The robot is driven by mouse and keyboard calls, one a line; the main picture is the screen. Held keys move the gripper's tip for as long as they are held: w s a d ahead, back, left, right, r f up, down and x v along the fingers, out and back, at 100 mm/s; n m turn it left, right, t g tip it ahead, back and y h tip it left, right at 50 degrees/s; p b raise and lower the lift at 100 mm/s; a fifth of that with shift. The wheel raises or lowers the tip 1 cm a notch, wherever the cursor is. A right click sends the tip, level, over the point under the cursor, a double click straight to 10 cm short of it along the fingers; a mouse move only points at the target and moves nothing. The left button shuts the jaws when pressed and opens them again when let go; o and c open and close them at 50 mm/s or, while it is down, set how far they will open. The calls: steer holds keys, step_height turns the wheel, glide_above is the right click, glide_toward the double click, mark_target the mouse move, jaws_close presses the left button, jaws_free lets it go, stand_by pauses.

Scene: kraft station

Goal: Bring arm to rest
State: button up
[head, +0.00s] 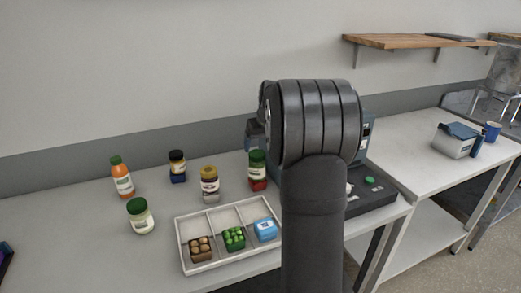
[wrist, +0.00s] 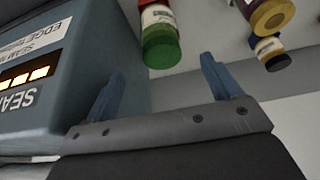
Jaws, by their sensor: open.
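My arm (head: 318,200) stands upright in the middle of the head view and hides part of the table. Beyond the fingertips is a jar with a green lid (wrist: 162,48). A blue-grey machine (wrist: 62,105) with lettering and lit orange squares is close to the left finger; whether they touch I cannot tell.
A white tray (head: 186,240) holds brown, green and blue items in separate compartments. Around it stand an orange bottle (head: 122,180), a green-lidded white jar (head: 140,218), a dark-lidded jar (head: 178,168), a gold-lidded jar (head: 210,186) and a red jar with a green lid (head: 257,172).

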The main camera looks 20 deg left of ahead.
mark_target(257, 153)
stand_by(0.4)
steer(key=x, duration=1.1)
steer(key=shift+a+f, duration=0.1)
steer(key=shift+f, duration=0.25)
steer(key=shift+w+a+r, duration=0.1)
steer(key=shift+w+r, duration=0.1)
steer(key=shift+r, duration=0.1)
steer(key=shift+s+r, duration=0.1)
steer(key=shift+r, duration=1.65)
steer(key=shift+f, duration=0.15)
